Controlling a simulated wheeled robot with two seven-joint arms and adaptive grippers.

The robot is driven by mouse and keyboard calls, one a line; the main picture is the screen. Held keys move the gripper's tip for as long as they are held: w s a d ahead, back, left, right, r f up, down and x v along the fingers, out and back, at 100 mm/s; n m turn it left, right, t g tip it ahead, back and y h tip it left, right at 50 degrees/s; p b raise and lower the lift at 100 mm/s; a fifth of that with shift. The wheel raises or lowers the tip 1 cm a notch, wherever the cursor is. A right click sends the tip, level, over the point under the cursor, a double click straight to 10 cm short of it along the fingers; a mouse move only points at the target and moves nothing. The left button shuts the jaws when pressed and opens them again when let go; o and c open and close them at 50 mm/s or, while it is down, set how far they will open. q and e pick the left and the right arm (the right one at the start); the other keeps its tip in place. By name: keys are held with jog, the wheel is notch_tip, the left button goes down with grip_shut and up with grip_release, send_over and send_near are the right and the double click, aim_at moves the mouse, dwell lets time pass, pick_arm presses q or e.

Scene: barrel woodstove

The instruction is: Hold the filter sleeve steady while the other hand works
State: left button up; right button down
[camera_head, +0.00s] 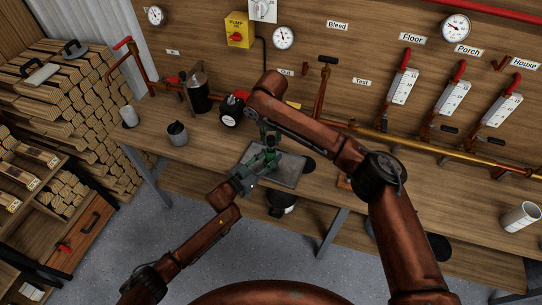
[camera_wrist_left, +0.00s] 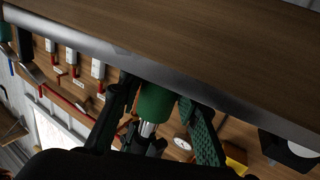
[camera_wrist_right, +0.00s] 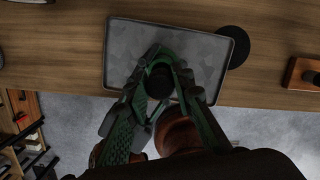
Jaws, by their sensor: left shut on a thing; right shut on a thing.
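The filter sleeve (camera_wrist_left: 155,101) looks like a green cylinder with a bright metal part below it in the left wrist view. My left gripper (camera_wrist_left: 160,92) is shut on it, with one finger on each side. In the head view my left gripper (camera_head: 250,174) comes in from the lower left over the grey tray (camera_head: 291,178). My right gripper (camera_head: 268,138) points down from above, close to the left one. In the right wrist view my right gripper (camera_wrist_right: 163,65) is shut on a dark round piece (camera_wrist_right: 158,83). The fingers hide where this piece meets the sleeve.
The tray lies on a wooden bench (camera_head: 215,142) close to its front edge. A dark cup (camera_head: 177,133) and a white cup (camera_head: 129,116) stand left. A black disc (camera_wrist_right: 234,45) sits beside the tray. Brass pipes (camera_head: 430,143) and levers line the wall behind.

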jog(key=shift+r, duration=4.1)
jog(key=shift+r, duration=0.1)
jog(key=shift+r, duration=1.4)
pick_arm(q)
jog(key=o, duration=1.3)
jog(key=shift+c, duration=0.2)
jog(key=v, duration=1.2)
jog(key=shift+a, duration=0.1)
